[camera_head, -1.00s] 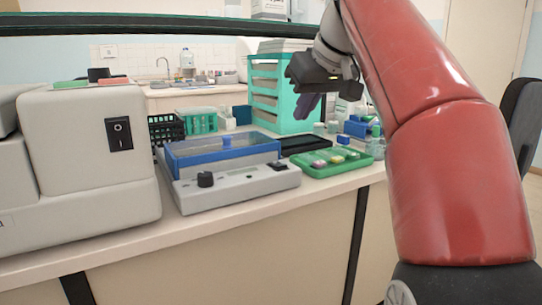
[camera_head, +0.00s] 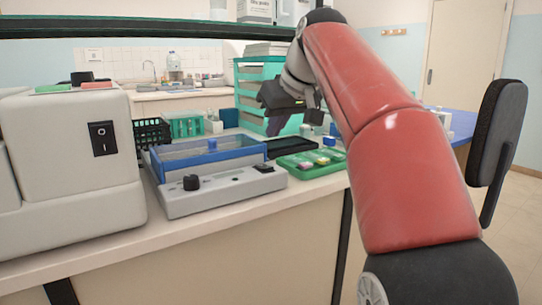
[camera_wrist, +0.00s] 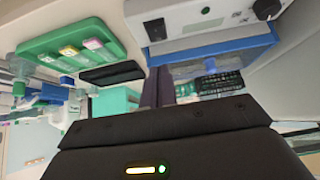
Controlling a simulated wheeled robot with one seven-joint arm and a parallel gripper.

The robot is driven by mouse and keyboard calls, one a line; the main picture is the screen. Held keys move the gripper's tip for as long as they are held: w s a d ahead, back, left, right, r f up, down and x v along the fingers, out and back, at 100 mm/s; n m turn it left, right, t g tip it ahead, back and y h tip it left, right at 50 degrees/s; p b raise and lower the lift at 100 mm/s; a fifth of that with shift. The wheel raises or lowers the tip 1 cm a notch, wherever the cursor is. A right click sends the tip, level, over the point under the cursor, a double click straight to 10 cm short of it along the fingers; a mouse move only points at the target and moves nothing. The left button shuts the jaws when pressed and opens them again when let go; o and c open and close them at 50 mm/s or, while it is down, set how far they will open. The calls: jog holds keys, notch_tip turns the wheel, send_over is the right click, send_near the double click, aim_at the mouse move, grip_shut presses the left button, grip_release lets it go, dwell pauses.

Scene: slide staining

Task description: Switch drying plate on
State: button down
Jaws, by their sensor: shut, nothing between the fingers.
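The drying plate (camera_head: 225,190) is a low grey device on the bench with a blue-framed clear cover (camera_head: 185,163) on top. Its front panel has a black knob (camera_head: 191,182) at left and a small black rocker switch (camera_head: 265,168) at right. The switch's on or off position cannot be read. The wrist view shows the panel inverted at the top, with the switch (camera_wrist: 155,29) and knob (camera_wrist: 266,8). My gripper (camera_head: 278,123) has dark purple fingers, shut and empty, above and behind the switch end. Its fingers (camera_wrist: 158,87) look clear of the device.
A green tray (camera_head: 297,172) with coloured pieces lies right of the plate, near a black flat tray (camera_head: 291,147). A large grey machine (camera_head: 65,160) with its own rocker switch stands left. Teal drawers (camera_head: 250,95) stand behind. A chair (camera_head: 497,130) is at right.

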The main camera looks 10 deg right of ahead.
aim_at(268, 167)
jog(key=x, duration=0.4)
jog(key=shift+b, duration=0.3)
jog(key=f, duration=0.1)
jog(key=f+b, duration=0.1)
jog(key=shift+s+d+f, duration=0.1)
jog(key=shift+s+f, duration=0.15)
jog(key=shift+s, duration=0.05)
jog(key=shift+f, duration=0.6)
jog(key=f+b, duration=0.1)
jog(key=b, duration=0.1)
jog(key=shift+s+f+t+b, duration=0.2)
jog(key=shift+t+b, duration=0.1)
jog(key=shift+b, duration=0.1)
jog(key=shift+r, duration=0.35)
jog(key=shift+p, duration=0.3)
jog(key=shift+r+p, duration=0.7)
jog(key=shift+r, duration=0.1)
jog(key=shift+r, duration=0.1)
